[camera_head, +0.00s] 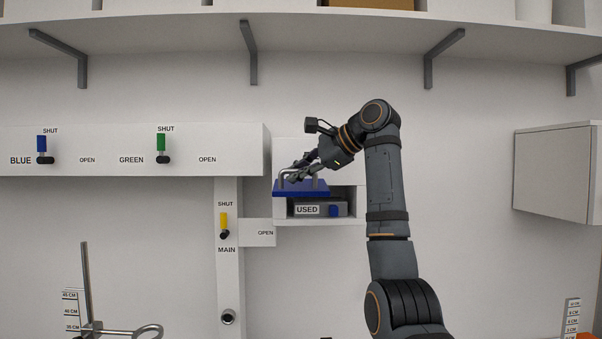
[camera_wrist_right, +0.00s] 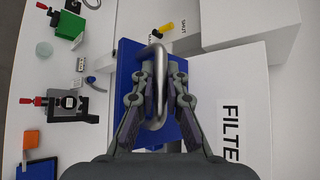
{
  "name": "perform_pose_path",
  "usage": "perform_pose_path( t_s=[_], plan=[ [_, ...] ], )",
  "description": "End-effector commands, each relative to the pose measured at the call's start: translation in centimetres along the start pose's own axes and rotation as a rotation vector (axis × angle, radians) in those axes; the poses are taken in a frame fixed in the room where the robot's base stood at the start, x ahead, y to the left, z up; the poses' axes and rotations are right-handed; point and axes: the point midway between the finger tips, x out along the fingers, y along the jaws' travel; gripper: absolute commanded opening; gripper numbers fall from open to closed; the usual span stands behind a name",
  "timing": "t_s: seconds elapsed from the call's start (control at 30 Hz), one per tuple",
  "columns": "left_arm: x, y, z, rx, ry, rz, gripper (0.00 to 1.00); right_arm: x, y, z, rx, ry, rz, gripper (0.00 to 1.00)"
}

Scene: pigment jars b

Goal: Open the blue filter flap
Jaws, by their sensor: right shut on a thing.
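The blue filter flap (camera_head: 290,188) sits on the white filter housing (camera_head: 347,218) in the middle of the head view. It stands swung up, about level, and the opening beneath it is exposed. A grey block marked USED (camera_head: 320,209) with a small blue part (camera_head: 334,211) shows inside. My right gripper (camera_head: 298,172) is at the flap's metal bar handle. In the wrist view my right gripper (camera_wrist_right: 155,95) has its fingers closed around the handle (camera_wrist_right: 158,55), with the blue flap (camera_wrist_right: 128,60) behind it. My left gripper is in neither view.
A white wall panel (camera_head: 220,135) to the left carries a blue lever (camera_head: 42,145) and a green lever (camera_head: 161,143). A yellow lever (camera_head: 224,222) is below. A shelf (camera_head: 340,25) runs above, and a closed white cabinet (camera_head: 552,172) hangs at right.

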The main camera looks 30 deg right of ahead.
Motion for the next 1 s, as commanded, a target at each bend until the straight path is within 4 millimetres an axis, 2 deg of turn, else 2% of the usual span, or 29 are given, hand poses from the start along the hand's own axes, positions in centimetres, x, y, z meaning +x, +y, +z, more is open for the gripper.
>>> perform_pose_path(
  t_s=[0.37,0.4,0.57,0.87,1.0],
  plan=[
    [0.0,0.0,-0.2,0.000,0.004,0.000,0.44,0.0,-0.1,0.0,0.000,0.000,0.001,0.00],
    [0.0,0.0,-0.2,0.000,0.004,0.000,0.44,0.0,-0.1,0.0,0.000,0.000,0.001,0.16],
    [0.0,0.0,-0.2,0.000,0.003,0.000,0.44,0.0,-0.1,0.0,0.001,0.000,0.001,0.36],
    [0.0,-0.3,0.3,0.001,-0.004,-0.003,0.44,-0.3,-0.1,0.0,0.001,0.001,0.000,0.36],
    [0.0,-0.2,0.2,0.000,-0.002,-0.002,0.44,-2.4,-0.1,-0.1,0.002,0.002,-0.002,0.36]
  ],
)
